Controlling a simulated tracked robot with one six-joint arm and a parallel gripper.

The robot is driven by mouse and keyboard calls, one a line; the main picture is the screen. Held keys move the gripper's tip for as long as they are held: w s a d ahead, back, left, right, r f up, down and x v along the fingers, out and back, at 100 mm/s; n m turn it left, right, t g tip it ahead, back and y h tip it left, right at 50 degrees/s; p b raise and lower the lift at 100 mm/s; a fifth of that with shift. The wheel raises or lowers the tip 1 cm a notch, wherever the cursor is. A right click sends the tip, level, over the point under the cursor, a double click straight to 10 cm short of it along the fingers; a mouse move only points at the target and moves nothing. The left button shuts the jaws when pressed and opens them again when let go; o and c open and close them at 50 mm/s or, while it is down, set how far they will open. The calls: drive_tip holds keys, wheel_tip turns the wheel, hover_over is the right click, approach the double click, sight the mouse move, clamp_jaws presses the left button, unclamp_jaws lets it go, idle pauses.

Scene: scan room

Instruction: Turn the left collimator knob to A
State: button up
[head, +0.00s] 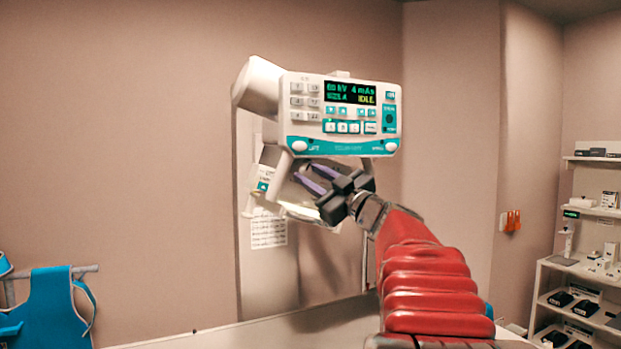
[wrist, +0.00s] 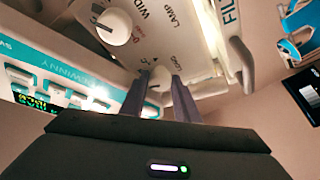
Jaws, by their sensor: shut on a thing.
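The collimator (head: 300,208) hangs below the white and teal control head, mostly hidden behind my gripper in the head view. My gripper (head: 317,179) reaches it from the right with its purple fingers. In the wrist view its fingers (wrist: 158,95) are closed around a small white knob (wrist: 156,77) on the collimator's white panel (wrist: 190,45). A second, larger white knob (wrist: 115,26) sits up and left of it, apart from the fingers. Lettering near the knobs includes "WID", "LAMP" and "FIL". I cannot read the held knob's pointer or its setting.
The control head (head: 340,115) is just above my gripper, its display showing "IDLE". A white sheet (head: 268,228) hangs on the panel behind. A blue apron (head: 55,305) hangs at the lower left. Shelves (head: 580,290) stand at the far right. The middle wall is clear.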

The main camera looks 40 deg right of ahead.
drive_tip(key=shift+a+n+y, duration=0.1)
drive_tip(key=shift+n+y, duration=0.3)
drive_tip(key=shift+n, duration=0.3)
drive_tip(key=o, duration=0.8)
drive_tip(key=shift+c, duration=0.2)
drive_tip(key=m+h, duration=0.1)
drive_tip(key=m, duration=0.2)
drive_tip(key=m+h, duration=0.2)
drive_tip(key=m, duration=0.1)
drive_tip(key=shift+w+a+f+t, duration=0.1)
drive_tip(key=shift+a+t, duration=0.1)
drive_tip(key=shift+t, duration=0.1)
drive_tip(key=v, duration=1.4)
